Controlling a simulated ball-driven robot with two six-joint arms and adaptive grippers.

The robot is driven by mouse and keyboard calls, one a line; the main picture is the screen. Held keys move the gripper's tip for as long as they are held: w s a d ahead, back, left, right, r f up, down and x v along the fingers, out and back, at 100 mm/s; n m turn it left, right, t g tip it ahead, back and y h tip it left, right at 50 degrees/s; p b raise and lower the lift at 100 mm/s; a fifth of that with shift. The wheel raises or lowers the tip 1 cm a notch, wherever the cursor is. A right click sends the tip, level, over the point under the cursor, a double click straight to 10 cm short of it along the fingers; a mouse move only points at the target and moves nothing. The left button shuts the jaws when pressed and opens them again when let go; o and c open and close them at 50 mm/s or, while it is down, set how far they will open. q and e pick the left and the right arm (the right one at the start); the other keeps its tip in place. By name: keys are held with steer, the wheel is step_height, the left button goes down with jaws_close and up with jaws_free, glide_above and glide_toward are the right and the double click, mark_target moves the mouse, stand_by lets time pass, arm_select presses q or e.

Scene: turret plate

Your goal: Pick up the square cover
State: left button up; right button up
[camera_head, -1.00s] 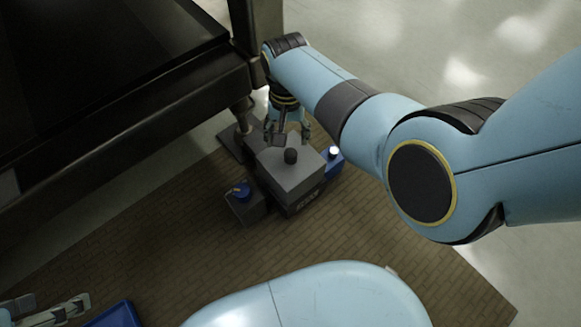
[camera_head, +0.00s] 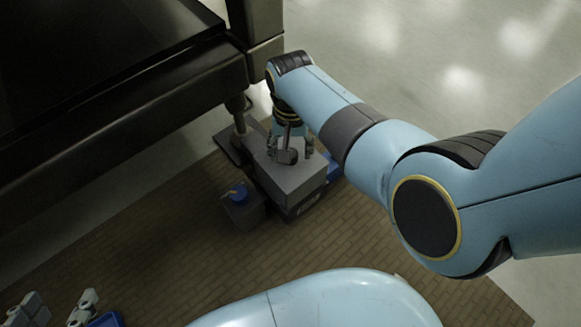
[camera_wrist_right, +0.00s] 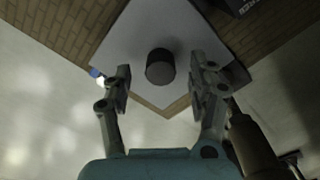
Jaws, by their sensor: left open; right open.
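The square cover (camera_head: 301,182) is a flat grey square on top of a grey box. Its dark round knob (camera_wrist_right: 160,68) shows in the right wrist view; in the head view my right gripper hides it. My right gripper (camera_head: 290,152) is open over the cover. In the right wrist view its fingers (camera_wrist_right: 160,88) stand apart on either side of the knob, slightly nearer the camera, with no contact visible. My left gripper (camera_head: 58,312) is open and empty at the bottom left of the head view, partly cut off.
A small dark box with a blue-topped item (camera_head: 240,194) stands left of the covered box. A blue object (camera_head: 335,170) shows behind its right side. A blue tray (camera_head: 108,320) lies by my left gripper. A dark table (camera_head: 130,115) borders the upper left. The brick-patterned surface (camera_head: 180,250) is mostly clear.

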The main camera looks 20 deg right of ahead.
steer(key=shift+f+b, duration=0.45)
steer(key=shift+f, duration=0.25)
arm_select(q)
steer(key=shift+s+d+r+t, duration=0.1)
steer(key=shift+s+d+t, duration=0.05)
steer(key=shift+t, duration=0.45)
steer(key=shift+s+d+t, duration=0.1)
steer(key=shift+t, duration=0.5)
arm_select(e)
steer(key=shift+f, duration=0.15)
steer(key=shift+w, duration=0.1)
arm_select(q)
steer(key=shift+r, duration=0.1)
arm_select(e)
jaws_close()
